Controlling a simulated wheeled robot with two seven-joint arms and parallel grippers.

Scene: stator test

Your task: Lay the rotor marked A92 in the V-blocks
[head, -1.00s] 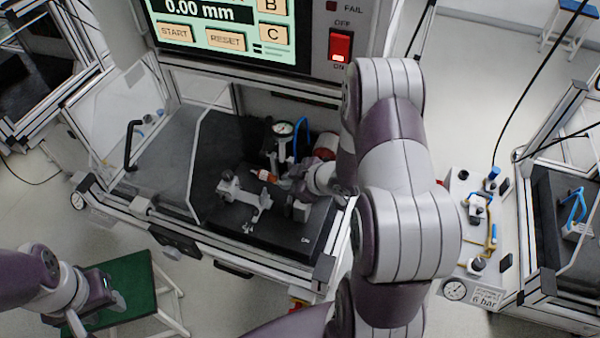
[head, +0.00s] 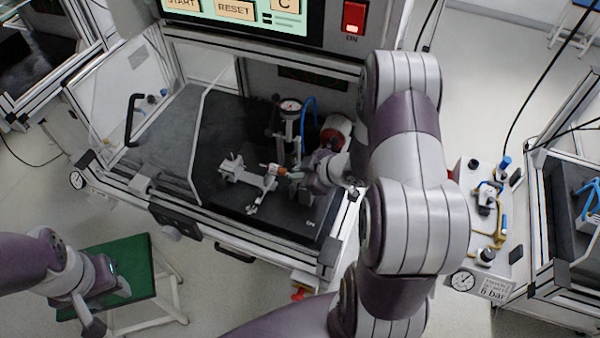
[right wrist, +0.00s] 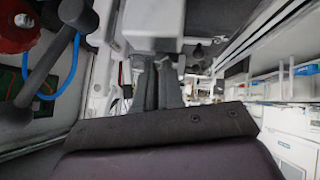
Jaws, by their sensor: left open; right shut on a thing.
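A small rotor with an orange-copper middle (head: 279,170) shows in the head view. My right gripper (head: 295,174) is shut on it, at its right end. The marking on the rotor is too small to read. The grey V-block fixture (head: 244,176) stands on the black plate inside the test cell, just left of the rotor. The rotor overlaps its right part in the picture; I cannot tell whether they touch. My left gripper (head: 112,302) is open and empty, over the green-topped stool. In the right wrist view the dark fingers (right wrist: 158,85) show, but the rotor cannot be made out.
A dial gauge (head: 290,107) on a post stands behind the rotor, with a blue hose (head: 307,118) and a red round part (head: 337,130) beside it. The cell's frame and tilted clear panel (head: 205,105) bound the space. The black plate's front (head: 275,217) is clear.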

